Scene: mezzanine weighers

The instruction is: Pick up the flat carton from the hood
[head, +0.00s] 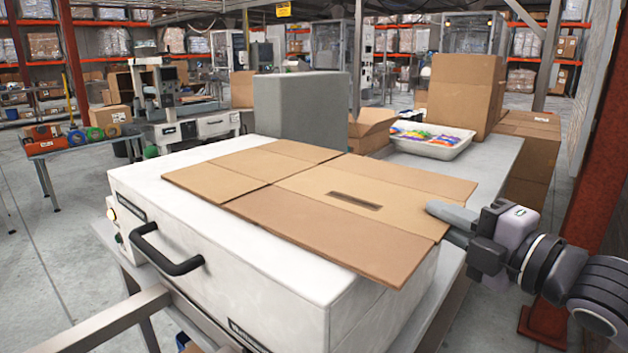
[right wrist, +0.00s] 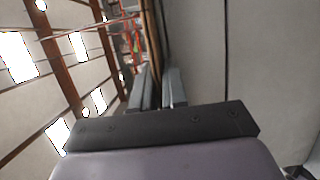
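The flat carton (head: 345,198) is a brown folded sheet with a dark slot. It lies flat on top of the white hood (head: 200,270) and overhangs the front and right edges a little. My right gripper (head: 440,220) is at the carton's right edge, one finger above and one below. In the right wrist view the fingers (right wrist: 158,90) are close together, with the carton seen edge-on as a thin brown strip (right wrist: 152,40) between them. My left gripper is in neither view.
The hood has a black handle (head: 165,252) on its front. Behind it stand a grey box (head: 300,108), a white tray (head: 432,141) of coloured items and a tall brown carton (head: 465,95). A red post (head: 590,190) rises close to my right arm.

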